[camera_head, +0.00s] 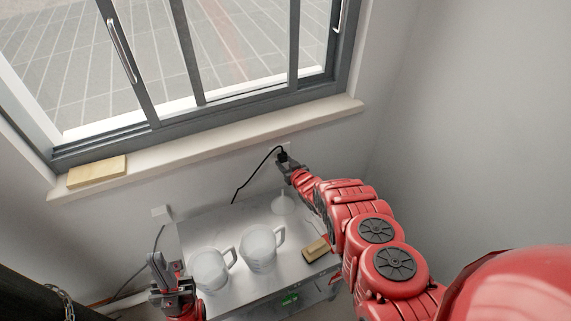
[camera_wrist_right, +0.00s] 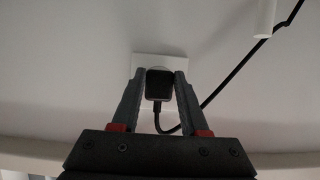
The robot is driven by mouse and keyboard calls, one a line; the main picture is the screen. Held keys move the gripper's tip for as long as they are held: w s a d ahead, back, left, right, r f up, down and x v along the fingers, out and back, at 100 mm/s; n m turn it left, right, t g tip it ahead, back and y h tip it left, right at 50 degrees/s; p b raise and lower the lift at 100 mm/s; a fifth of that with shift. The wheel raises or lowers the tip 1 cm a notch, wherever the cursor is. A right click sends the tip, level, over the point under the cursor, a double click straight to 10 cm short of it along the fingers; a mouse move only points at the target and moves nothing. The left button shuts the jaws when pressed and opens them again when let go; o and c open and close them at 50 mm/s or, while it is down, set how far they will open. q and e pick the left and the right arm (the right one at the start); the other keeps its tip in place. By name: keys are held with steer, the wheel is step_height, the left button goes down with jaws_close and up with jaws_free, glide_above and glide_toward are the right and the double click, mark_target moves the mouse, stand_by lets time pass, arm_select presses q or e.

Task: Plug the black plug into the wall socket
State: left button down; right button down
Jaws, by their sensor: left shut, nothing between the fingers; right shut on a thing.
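The black plug (camera_wrist_right: 158,84) is between the fingers of my right gripper (camera_wrist_right: 160,80), which is shut on it. Behind it in the right wrist view is the white wall socket (camera_wrist_right: 147,62), partly covered by the plug and fingers. The plug lines up with the socket plate; I cannot tell whether its pins are in. In the head view my right gripper (camera_head: 287,163) is at the wall below the window sill, with the plug (camera_head: 282,156) at its tip. My left gripper (camera_head: 169,275) is shut and empty, left of the table.
A black cord (camera_head: 247,183) hangs from the plug down behind the table (camera_head: 235,225). Two clear jugs (camera_head: 210,268) (camera_head: 259,247), a funnel (camera_head: 282,204) and a tan block (camera_head: 316,249) stand on the table. A white box (camera_head: 161,213) is on the wall at left.

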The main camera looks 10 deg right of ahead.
steer(key=shift+w+a+b, duration=0.1)
steer(key=shift+w+b, duration=0.35)
steer(key=shift+b, duration=0.05)
steer(key=shift+c, duration=1.7)
jaws_free()
steer(key=shift+s+r, duration=0.1)
steer(key=shift+r, duration=0.05)
steer(key=shift+s+d+r, duration=0.15)
steer(key=shift+s+d, duration=0.05)
steer(key=shift+s, duration=0.35)
steer(key=p+v, duration=1.6)
steer(key=shift+w, duration=0.1)
